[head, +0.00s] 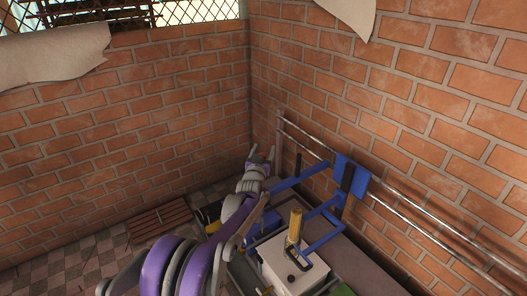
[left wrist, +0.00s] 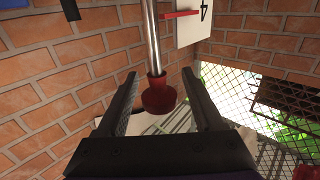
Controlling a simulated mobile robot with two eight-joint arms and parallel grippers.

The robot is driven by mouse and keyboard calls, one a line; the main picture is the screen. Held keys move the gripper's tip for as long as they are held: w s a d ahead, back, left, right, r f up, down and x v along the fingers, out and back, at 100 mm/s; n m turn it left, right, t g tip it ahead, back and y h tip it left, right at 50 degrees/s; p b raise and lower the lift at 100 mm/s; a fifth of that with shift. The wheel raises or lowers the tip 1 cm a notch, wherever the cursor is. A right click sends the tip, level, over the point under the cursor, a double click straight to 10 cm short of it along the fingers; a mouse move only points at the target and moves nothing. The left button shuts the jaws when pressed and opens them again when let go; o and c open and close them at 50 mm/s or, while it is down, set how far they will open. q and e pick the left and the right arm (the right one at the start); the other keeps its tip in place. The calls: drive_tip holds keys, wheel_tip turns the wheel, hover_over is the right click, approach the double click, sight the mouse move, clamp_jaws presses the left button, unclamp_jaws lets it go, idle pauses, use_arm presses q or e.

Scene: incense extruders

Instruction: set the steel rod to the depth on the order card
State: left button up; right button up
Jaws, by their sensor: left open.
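In the left wrist view a shiny steel rod (left wrist: 151,38) ends in a dark red knob (left wrist: 158,96). The knob appears between the two fingers of my left gripper (left wrist: 160,73), which is open; neither finger visibly touches it. In the head view my left gripper (head: 262,153) is near the wall corner, by the far end of the wall rails. A white board (left wrist: 195,32) with a red bar (left wrist: 180,14) and a small black mark shows beside the rod; I cannot tell whether it is the order card. My right gripper is not in view.
Long metal rails (head: 430,237) run along the right brick wall, with a blue carriage (head: 351,176) and blue arms on them. Below stands a white block (head: 283,258) with a brass cylinder (head: 295,225). A brown slatted panel (head: 160,220) lies on the tiled floor.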

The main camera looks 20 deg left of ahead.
use_arm(q)
drive_tip(key=v, duration=1)
drive_tip(key=shift+s, duration=0.4)
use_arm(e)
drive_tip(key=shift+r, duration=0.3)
use_arm(q)
drive_tip(key=shift+d, duration=0.1)
